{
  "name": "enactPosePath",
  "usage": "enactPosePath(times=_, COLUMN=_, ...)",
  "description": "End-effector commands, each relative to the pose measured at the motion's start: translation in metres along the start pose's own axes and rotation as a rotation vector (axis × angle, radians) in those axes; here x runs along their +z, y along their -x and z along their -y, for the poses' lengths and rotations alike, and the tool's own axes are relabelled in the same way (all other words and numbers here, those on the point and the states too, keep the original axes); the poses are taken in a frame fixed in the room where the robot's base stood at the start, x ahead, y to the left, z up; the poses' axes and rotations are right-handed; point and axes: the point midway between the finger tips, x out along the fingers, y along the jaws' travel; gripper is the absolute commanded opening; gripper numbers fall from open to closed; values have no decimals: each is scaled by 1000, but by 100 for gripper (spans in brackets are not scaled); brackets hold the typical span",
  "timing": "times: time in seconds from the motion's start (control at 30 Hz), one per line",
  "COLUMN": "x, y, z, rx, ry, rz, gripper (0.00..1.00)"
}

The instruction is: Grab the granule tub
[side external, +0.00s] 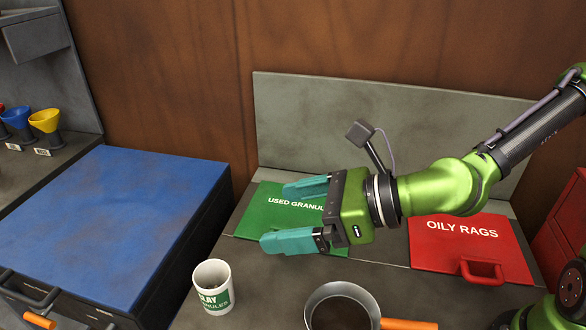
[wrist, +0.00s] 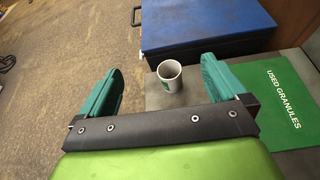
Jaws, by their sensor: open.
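The granule tub (side external: 212,288) is a white cup-like container with a green label reading "CLAY GRANULES". It stands upright near the front left of the grey worktop in the side view. It also shows in the wrist view (wrist: 169,78), beyond and between my fingers. My gripper (side external: 290,214) has teal fingers spread wide and holds nothing. In the side view it hangs over the green "USED GRANULES" lid, up and to the right of the tub, clear of it. In the wrist view my gripper (wrist: 160,80) has the tub nearer its right finger.
A blue-topped cabinet (side external: 110,215) stands left of the tub. A pan (side external: 340,308) with an orange handle is to the tub's right. The green lid (side external: 256,215) and red "OILY RAGS" lid (side external: 450,256) lie behind. Coloured funnels (side external: 45,122) stand far left.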

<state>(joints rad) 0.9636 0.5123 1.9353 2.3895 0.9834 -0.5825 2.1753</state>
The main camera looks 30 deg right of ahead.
Motion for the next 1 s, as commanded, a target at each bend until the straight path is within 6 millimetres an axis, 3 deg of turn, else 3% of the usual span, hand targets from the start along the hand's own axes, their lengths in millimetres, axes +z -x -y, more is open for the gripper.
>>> enactPosePath(times=0.27, x=-54, y=-22, z=-2, rx=12, ry=-2, rz=-6, gripper=98)
enactPosePath(times=0.5, x=-130, y=-53, z=0, rx=13, ry=-8, rz=-8, gripper=98)
enactPosePath(times=0.6, x=-149, y=-62, z=3, rx=7, ry=-4, rz=-3, gripper=98)
enactPosePath(times=0.77, x=-161, y=-72, z=4, rx=4, ry=-1, rz=0, gripper=98)
enactPosePath(times=1.0, x=-160, y=-117, z=4, rx=3, ry=1, rz=2, gripper=98)
